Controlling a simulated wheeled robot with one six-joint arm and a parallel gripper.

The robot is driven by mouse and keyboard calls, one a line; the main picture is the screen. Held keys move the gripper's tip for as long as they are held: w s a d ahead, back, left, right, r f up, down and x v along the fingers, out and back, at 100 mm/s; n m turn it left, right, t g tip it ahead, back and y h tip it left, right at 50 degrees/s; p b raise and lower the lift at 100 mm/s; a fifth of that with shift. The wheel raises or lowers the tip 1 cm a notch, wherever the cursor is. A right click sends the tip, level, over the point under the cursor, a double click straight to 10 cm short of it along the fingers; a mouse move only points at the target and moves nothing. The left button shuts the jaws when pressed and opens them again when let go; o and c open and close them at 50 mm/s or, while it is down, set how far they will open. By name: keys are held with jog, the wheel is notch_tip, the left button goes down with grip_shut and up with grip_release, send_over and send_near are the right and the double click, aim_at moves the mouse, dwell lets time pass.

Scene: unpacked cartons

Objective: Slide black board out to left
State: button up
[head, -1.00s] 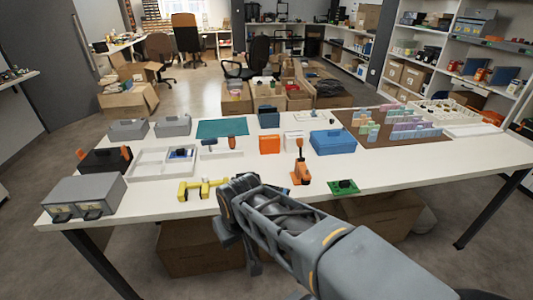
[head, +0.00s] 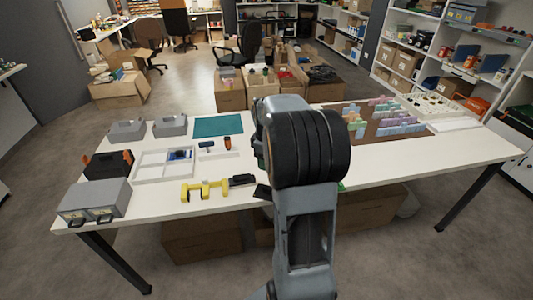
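A small dark piece (head: 242,180) lies on the white table just right of the yellow part. A flat black piece (head: 263,191) shows at the table's front edge, partly behind my arm. I cannot tell for certain whether either one is the black board. My arm stands upright in the middle of the view, and its thick black wrist joint covers the table's centre. My gripper's fingers are hidden behind it. Only a sliver of a green board shows at the arm's right edge.
Left on the white table (head: 410,166) are a yellow part (head: 203,190), a white divided tray (head: 150,165), grey boxes (head: 95,200) and a teal mat (head: 218,125). Coloured cards stand on a brown mat at right. The table's front right is clear. Cartons stand below.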

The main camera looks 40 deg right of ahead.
aim_at(266, 187)
jog(key=shift+f, duration=0.1)
notch_tip(266, 187, down, 14)
jog(key=shift+r+b, duration=0.2)
jog(key=shift+b, duration=0.2)
dwell(0.5)
jog(key=shift+c, duration=0.2)
grip_shut()
